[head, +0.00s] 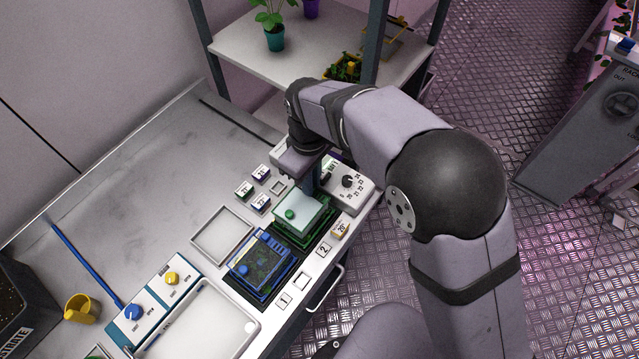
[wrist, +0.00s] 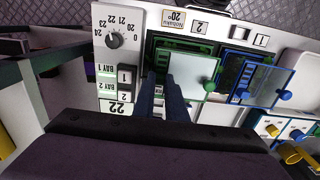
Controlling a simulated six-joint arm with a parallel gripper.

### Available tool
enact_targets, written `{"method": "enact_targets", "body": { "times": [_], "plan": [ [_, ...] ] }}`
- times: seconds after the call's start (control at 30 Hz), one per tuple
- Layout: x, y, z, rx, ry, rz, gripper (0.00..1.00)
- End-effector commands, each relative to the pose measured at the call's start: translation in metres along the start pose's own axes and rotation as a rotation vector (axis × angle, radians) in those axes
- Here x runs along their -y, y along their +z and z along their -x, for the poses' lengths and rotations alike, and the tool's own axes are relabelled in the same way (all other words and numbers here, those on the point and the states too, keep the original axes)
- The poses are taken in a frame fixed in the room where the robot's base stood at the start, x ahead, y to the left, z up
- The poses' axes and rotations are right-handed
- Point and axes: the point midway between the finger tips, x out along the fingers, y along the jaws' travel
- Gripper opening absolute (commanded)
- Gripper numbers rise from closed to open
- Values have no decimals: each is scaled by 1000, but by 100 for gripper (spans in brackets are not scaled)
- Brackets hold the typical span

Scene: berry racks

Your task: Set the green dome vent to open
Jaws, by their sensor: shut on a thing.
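The green dome (head: 303,216) is a pale clear lid with a green knob, over a green-rimmed tray in the head view. In the wrist view the dome (wrist: 192,72) lies just right of my fingers, its knob (wrist: 209,86) near its lower right corner. My gripper (head: 312,188) points down at the dome's far right edge. In the wrist view its two dark blue fingers (wrist: 165,82) are close together at the dome's left edge, shut on the green dome vent. The vent is hidden by the fingers, so its setting cannot be read.
A blue dome (head: 260,262) sits beside the green one, nearer. A white dial box (head: 347,184) stands close to the right of my gripper. Small number tags (head: 261,172) lie to the left, with an empty tray frame (head: 222,236). The left bench top is largely clear.

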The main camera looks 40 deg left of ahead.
Motion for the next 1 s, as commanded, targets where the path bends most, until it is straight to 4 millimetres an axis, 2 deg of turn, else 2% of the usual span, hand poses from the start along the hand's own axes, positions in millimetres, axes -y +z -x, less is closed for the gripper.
{"method": "enact_targets", "body": {
  "times": [0.1, 0.4, 0.43, 0.5, 0.83, 1.0],
  "plan": [
    [0, -9, 1, -1, 0, 0, 0],
    [0, -10, 0, -1, 0, -1, 0],
    [0, -10, 0, -1, 0, -1, 19],
    [0, -10, 0, -1, 0, -1, 31],
    [0, -10, 1, -2, 1, -1, 31],
    [0, -10, 13, -4, 2, -1, 31]
  ]
}}
